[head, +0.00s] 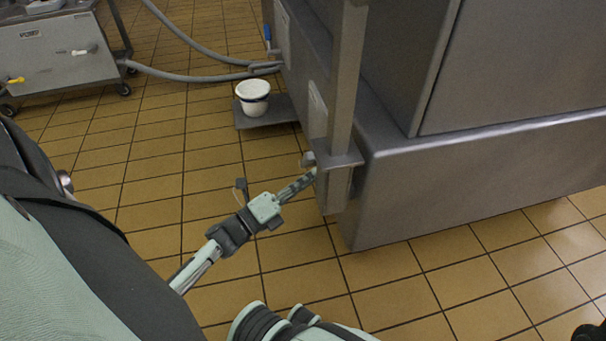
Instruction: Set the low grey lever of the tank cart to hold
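A large grey steel body (480,185) with an upright post fills the right of the head view; I take it for the tank cart. A small grey knob-like part (307,158), perhaps the low grey lever, sticks out low beside the post; its setting cannot be read. My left gripper (312,176) reaches up from the lower left, its fingertips just below this part at the post's foot. Contact cannot be told. The fingers look close together, but their gap is not clear. My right gripper cannot be made out.
A white pot (252,97) stands on a low grey plate (262,116). A blue handle (267,36) and grey hoses (200,76) are behind it. A wheeled steel cart (50,58) with a yellow lever (15,80) is upper left. Tiled floor between is clear.

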